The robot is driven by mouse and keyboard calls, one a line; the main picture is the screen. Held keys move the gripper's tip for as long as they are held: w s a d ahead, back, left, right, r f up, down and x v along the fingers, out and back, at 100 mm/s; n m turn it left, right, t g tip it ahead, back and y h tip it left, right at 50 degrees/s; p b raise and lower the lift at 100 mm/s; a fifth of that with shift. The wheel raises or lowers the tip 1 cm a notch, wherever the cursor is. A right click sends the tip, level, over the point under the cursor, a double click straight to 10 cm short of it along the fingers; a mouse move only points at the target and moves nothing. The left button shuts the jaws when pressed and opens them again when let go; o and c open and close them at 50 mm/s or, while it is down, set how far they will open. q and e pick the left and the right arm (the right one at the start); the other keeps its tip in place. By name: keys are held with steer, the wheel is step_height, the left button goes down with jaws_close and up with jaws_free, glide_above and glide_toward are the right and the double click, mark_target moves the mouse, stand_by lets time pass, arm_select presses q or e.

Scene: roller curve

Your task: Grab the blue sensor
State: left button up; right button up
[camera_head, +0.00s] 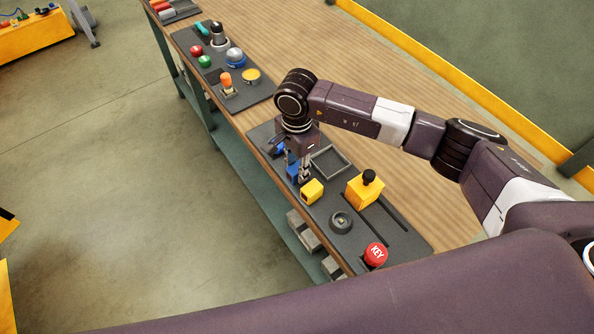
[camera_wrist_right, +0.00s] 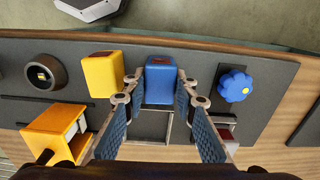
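The blue sensor (camera_wrist_right: 160,84) is a small block in the right wrist view, upright at the edge of a dark panel. In the head view it (camera_head: 292,171) is partly hidden by my right gripper (camera_head: 304,178). In the wrist view, the fingers of my right gripper (camera_wrist_right: 160,90) are spread, with one fingertip on each side of the blue sensor. Narrow gaps seem to show between the tips and the block; contact cannot be made out clearly. My left gripper is not in view.
A yellow block (camera_head: 312,191) stands close beside the blue sensor. A blue knob (camera_wrist_right: 235,86) is on its other side. A yellow box with a black knob (camera_head: 365,190) and a red KEY button (camera_head: 376,254) share the panel. The wooden tabletop (camera_head: 300,50) behind is clear.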

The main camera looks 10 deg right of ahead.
steer(key=shift+c, duration=1.4)
steer(key=shift+r, duration=0.15)
